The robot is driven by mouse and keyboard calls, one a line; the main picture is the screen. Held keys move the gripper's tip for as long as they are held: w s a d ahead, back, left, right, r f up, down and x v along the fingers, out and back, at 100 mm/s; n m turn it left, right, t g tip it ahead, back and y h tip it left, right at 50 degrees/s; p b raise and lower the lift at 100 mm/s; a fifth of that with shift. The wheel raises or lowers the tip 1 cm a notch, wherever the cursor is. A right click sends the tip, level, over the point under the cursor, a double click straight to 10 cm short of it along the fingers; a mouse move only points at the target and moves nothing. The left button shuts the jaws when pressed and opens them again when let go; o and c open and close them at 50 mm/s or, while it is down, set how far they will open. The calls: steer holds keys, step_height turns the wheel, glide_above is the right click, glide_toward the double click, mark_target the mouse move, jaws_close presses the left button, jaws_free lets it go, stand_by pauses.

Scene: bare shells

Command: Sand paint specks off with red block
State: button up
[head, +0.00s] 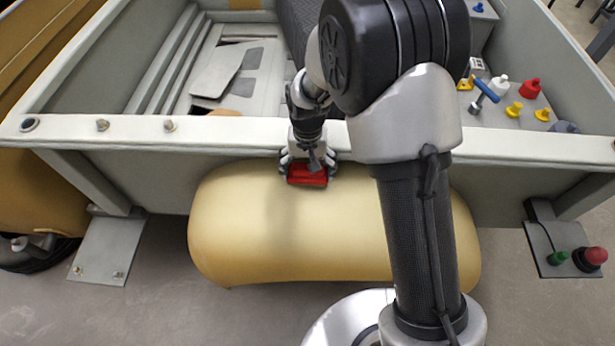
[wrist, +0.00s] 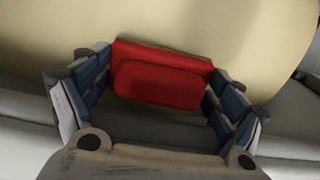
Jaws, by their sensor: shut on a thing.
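My gripper (head: 307,172) is shut on the red block (head: 307,176), one finger at each side of it. The block is at the upper edge of a rounded tan panel (head: 270,235) in the head view, just below a pale rail. In the wrist view, the red block (wrist: 160,76) sits between the blue-padded fingers of my gripper (wrist: 158,95), with the tan surface (wrist: 250,35) right behind it. I cannot tell whether the block touches the panel. No paint specks can be made out on the visible tan surface.
A pale rail (head: 220,130) runs across above the panel. Behind it, a grey tray holds flat panels (head: 225,75) at left and several coloured knobs (head: 515,108) at right. A bracket with a red knob (head: 596,256) is at lower right. A grey plate (head: 108,250) is at lower left.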

steer(key=shift+a+r, duration=0.15)
steer(key=shift+r, duration=0.55)
steer(key=shift+s+r+p, duration=0.25)
steer(key=shift+p, duration=0.15)
steer(key=shift+s+a+r, duration=0.1)
steer(key=shift+r, duration=0.1)
steer(key=shift+r+p, duration=1)
steer(key=shift+r, duration=0.35)
